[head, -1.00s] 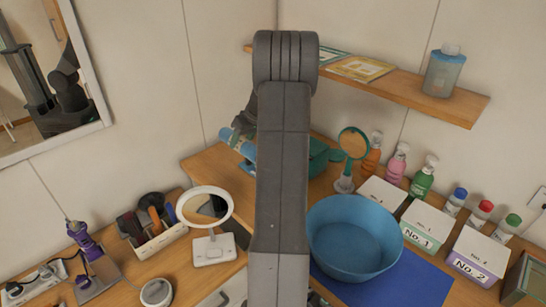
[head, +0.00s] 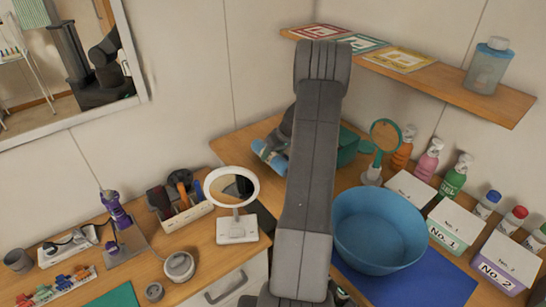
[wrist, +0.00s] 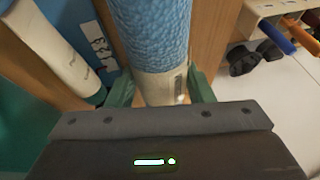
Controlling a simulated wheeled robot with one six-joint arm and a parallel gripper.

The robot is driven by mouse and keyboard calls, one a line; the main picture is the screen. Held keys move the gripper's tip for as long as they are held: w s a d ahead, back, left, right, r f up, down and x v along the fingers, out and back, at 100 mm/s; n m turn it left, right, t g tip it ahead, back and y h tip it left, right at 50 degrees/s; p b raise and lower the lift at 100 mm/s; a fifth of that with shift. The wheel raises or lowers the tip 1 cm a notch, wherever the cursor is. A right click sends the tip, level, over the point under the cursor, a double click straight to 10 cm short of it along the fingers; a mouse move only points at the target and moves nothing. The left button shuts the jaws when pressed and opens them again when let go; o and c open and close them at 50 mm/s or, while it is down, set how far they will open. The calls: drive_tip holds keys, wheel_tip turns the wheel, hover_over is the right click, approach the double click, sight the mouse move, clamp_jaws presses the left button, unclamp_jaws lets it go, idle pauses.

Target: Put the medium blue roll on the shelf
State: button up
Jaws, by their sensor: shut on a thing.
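My gripper (wrist: 161,90) is shut on a blue, bumpy-textured roll (wrist: 152,30) with a pale beige end, in the wrist view. The roll lies lengthwise between the green fingers. In the head view, a blue roll (head: 268,157) shows left of my arm, near the back corner of the table; my gripper is hidden behind the arm there. The wooden shelf (head: 510,108) is on the wall at upper right, above and away from the roll.
Below are a round green mirror (head: 386,135), bottles, a blue basin (head: 380,230) and white boxes. A white-rimmed mirror (head: 233,187) stands left of my arm.

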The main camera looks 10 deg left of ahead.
drive_tip(key=shift+f, duration=0.95)
drive_tip(key=shift+r, duration=0.1)
drive_tip(key=o, duration=0.8)
